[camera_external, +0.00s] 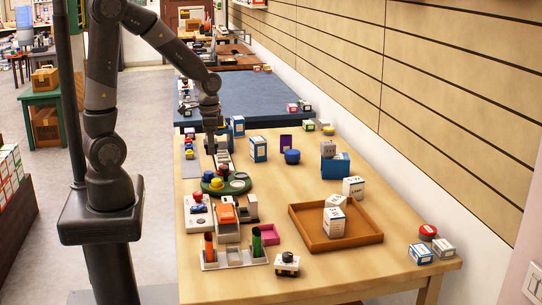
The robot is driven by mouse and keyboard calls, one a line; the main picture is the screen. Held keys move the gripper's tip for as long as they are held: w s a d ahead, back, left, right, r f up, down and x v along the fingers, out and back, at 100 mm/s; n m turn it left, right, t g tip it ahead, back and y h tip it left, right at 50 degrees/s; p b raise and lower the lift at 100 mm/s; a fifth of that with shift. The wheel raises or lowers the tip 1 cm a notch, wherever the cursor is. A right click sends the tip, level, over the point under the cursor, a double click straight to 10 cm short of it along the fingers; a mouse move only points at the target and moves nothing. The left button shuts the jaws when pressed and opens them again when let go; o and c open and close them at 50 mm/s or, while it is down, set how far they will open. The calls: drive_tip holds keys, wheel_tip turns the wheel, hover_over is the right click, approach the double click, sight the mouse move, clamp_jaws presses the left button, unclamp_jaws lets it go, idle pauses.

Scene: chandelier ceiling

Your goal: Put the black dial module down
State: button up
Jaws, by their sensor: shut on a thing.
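My gripper (211,146) points down over the left part of the wooden table (330,184), towards its far end. It is shut on the black dial module, which is too small and dark here to separate clearly from the fingers. A green round tray (240,190) with coloured knobs lies just in front of the gripper. I cannot tell the gap between the held module and the surface below it. A white block with a dark knob on top (287,263) stands at the table's front.
A brown tray (373,238) holds a white box. A divided organiser (234,258) with upright cylinders stands front left. Blue-and-white boxes (258,149) and a blue round piece (292,156) stand behind. The table's middle has bare patches. A slatted wall (440,90) borders the right.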

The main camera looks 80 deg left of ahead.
drive_tip(key=w+d+m, duration=0.2)
drive_tip(key=w+d, duration=0.5)
drive_tip(key=d, duration=0.6)
drive_tip(key=w+d+m, duration=0.2)
drive_tip(key=w+d, duration=0.5)
drive_tip(key=d, duration=0.7)
hover_over(285, 202)
wheel_tip(285, 202, down, 7)
drive_tip(key=shift+f, duration=2.15)
drive_tip(key=shift+f, duration=0.2)
drive_tip(key=o, duration=1)
drive_tip(key=shift+r, duration=0.1)
